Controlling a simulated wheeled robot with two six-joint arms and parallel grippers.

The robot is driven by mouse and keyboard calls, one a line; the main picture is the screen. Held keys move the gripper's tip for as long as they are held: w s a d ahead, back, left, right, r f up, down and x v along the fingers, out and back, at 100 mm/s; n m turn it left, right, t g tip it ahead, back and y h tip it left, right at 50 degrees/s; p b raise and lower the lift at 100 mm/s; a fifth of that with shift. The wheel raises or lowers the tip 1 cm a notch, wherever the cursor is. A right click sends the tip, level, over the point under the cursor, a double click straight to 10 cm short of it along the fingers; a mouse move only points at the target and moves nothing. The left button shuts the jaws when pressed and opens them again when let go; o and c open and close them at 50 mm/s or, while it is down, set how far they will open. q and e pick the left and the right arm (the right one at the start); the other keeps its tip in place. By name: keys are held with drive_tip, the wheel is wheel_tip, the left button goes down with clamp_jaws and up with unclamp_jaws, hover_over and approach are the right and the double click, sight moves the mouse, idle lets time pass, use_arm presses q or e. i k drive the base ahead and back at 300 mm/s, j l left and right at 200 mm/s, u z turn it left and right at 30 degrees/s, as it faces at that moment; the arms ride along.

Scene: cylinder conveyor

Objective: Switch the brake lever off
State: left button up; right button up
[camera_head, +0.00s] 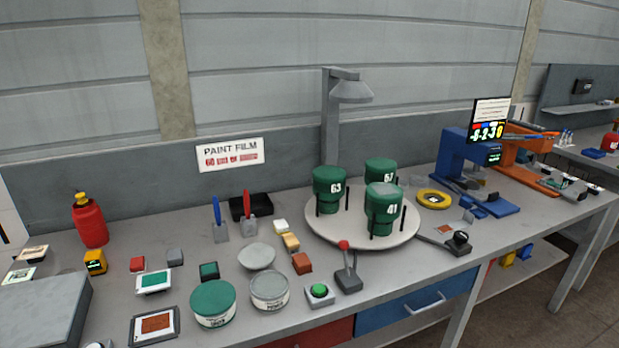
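The lever with a red ball knob (344,245) stands on a dark grey base (348,280) near the front edge of the table. Its stick leans slightly to the left and back. It is just in front of a round pale turntable (325,231) that bears three green cylinders, marked 63 (329,188), 67 (381,172) and 41 (384,208). A box with a green button (319,291) sits left of the lever. A black knob (460,239) on a base lies to the right. Neither of my grippers shows in the head view.
Paint tins (269,290) and a grey bowl (257,256) stand left of the lever. A blue machine (467,165) and an orange one (528,150) stand at the right. A lamp post (331,120) rises behind the turntable.

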sight(343, 245)
drive_tip(key=i+l, duration=0.3)
drive_tip(key=l, duration=0.15)
drive_tip(key=i+l+u, duration=0.15)
drive_tip(key=i+l, duration=0.15)
drive_tip(key=l, duration=0.15)
